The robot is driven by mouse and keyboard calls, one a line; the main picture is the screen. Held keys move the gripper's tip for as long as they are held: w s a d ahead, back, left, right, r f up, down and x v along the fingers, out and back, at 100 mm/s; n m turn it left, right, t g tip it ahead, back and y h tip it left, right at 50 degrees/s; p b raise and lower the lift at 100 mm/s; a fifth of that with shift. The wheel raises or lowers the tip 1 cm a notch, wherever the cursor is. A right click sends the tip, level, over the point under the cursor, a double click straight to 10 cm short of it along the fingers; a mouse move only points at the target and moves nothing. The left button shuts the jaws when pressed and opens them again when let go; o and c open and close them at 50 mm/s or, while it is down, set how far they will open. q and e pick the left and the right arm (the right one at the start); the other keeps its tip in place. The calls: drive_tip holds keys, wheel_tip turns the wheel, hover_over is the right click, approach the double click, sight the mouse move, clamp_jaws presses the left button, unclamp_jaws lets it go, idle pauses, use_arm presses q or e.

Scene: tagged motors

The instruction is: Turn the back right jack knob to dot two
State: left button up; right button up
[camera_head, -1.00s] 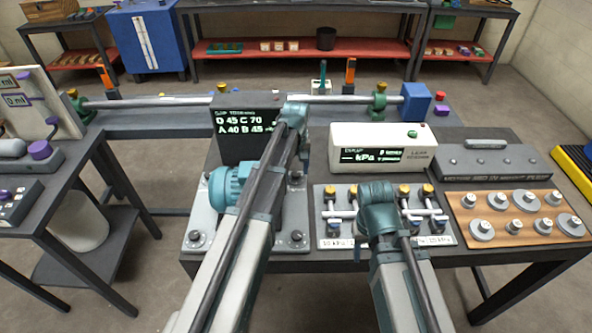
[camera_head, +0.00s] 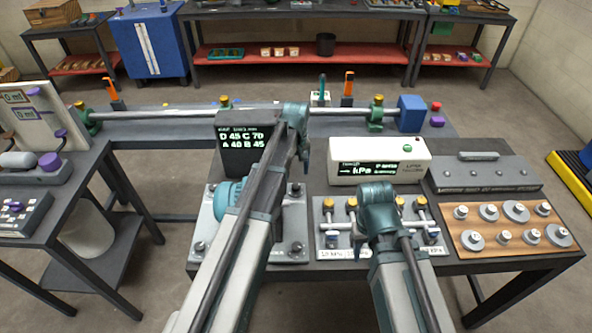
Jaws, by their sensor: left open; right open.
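The motor (camera_head: 232,194) is a light-blue ribbed body on a pale grey base plate (camera_head: 212,222), partly hidden behind my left arm. Dark jack knobs sit at the plate's corners. The back right jack knob (camera_head: 297,189) shows just right of my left arm. The front right knob (camera_head: 296,247) and front left knob (camera_head: 198,247) also show. Their dots are too small to read. My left gripper (camera_head: 304,153) hangs below its teal wrist, above and behind the back right knob and apart from it; it is open, mostly hidden. My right gripper is hidden behind its wrist over the valve panel.
A black display (camera_head: 232,160) stands behind the motor. A white kPa meter (camera_head: 345,172), a valve panel (camera_head: 327,245) and a wooden board of weights (camera_head: 470,262) lie to the right. A long shaft (camera_head: 165,114) runs behind the bench.

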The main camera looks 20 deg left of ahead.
use_arm(q)
wheel_tip(320, 180, up, 8)
drive_tip(key=p, duration=0.6)
drive_tip(key=shift+f, duration=0.25)
use_arm(e)
wheel_tip(320, 180, up, 7)
drive_tip(key=shift+r, duration=0.2)
use_arm(q)
drive_tip(key=shift+s+d, duration=0.1)
